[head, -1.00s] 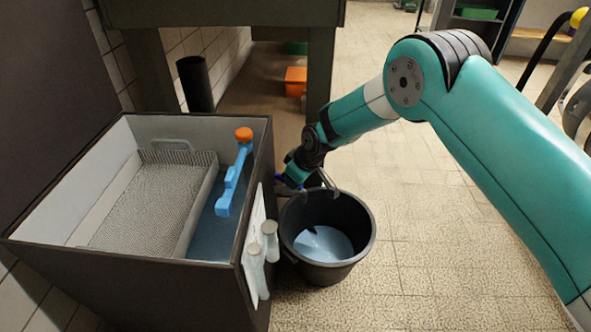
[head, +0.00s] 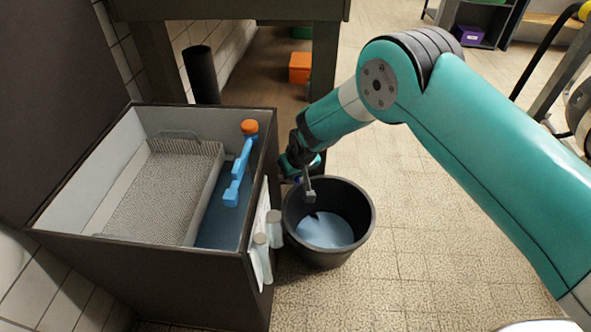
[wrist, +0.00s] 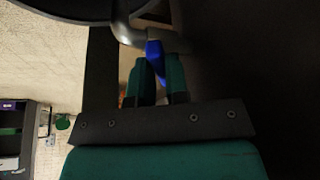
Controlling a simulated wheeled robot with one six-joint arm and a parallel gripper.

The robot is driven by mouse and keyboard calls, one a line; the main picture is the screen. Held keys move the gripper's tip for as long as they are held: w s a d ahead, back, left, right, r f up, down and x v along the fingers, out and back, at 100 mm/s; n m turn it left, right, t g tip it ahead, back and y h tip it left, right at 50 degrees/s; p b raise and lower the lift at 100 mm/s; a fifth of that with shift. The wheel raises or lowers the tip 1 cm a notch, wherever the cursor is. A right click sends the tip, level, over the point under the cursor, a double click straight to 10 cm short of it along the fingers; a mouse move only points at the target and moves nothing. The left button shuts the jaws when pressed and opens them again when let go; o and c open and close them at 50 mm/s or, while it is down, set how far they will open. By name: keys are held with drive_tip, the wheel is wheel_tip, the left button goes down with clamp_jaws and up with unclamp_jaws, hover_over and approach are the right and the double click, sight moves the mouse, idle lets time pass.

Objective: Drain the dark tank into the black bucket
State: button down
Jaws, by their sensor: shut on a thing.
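The dark tank (head: 150,246) stands open at the left in the head view, with bluish water (head: 222,222) in its right part. The black bucket (head: 362,224) stands on the floor against its right side and holds pale blue liquid (head: 325,230). My gripper (wrist: 158,68) is beside the tank's right wall, above the bucket's left rim. In the wrist view its teal fingers are shut on a blue valve handle (wrist: 154,50) next to a grey metal pipe (wrist: 130,28). The arm hides most of the valve in the head view.
Inside the tank are a mesh basket (head: 165,190) and a blue float arm (head: 238,175) with an orange cap. Pale bottles (head: 263,255) hang on the tank's outer wall. A dark table leg (head: 323,100) stands behind my gripper.

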idle(0.3)
drive_tip(key=c, duration=1.1)
unclamp_jaws()
drive_tip(key=shift+s+r, duration=0.1)
drive_tip(key=shift+r, duration=0.3)
drive_tip(key=p+v, duration=0.6)
drive_tip(key=v, duration=1)
drive_tip(key=shift+s+r, duration=0.15)
drive_tip(key=shift+r, duration=0.1)
